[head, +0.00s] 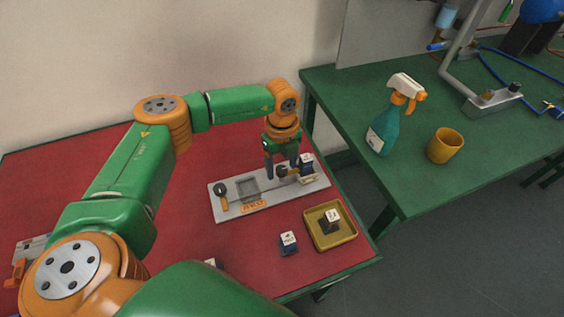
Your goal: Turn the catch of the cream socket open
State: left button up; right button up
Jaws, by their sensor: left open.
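A grey plate (228,215) lies on the red table top. At its right end is a small cream part (309,179), which looks like the cream socket, with a dark, white-topped block (307,165) at it. My left gripper (282,175) points down over the plate, just left of this block. Its fingers are apart, with a small dark round part (281,171) between or behind them. I cannot tell whether they touch it. The catch of the cream socket is too small and partly hidden to make out. My right gripper is not in view.
A yellow tray (347,238) holds a block (331,222); another block (288,243) lies nearby. A green table (400,185) bears a spray bottle (385,128) and mug (445,146).

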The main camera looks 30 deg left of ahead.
pick_arm(q)
grip_shut()
jog(key=shift+m, duration=0.4)
jog(key=m+b, duration=0.1)
jog(key=m, duration=0.2)
jog(key=shift+m, duration=0.4)
jog(key=m+b, duration=0.1)
jog(key=m, duration=0.3)
jog(key=shift+m+b, duration=0.3)
jog(key=shift+b, duration=0.05)
jog(key=m+b, duration=0.1)
jog(key=m, duration=0.3)
jog(key=shift+r+m+b, duration=0.1)
jog(key=shift+m+b, duration=0.65)
jog(key=shift+m, duration=1.65)
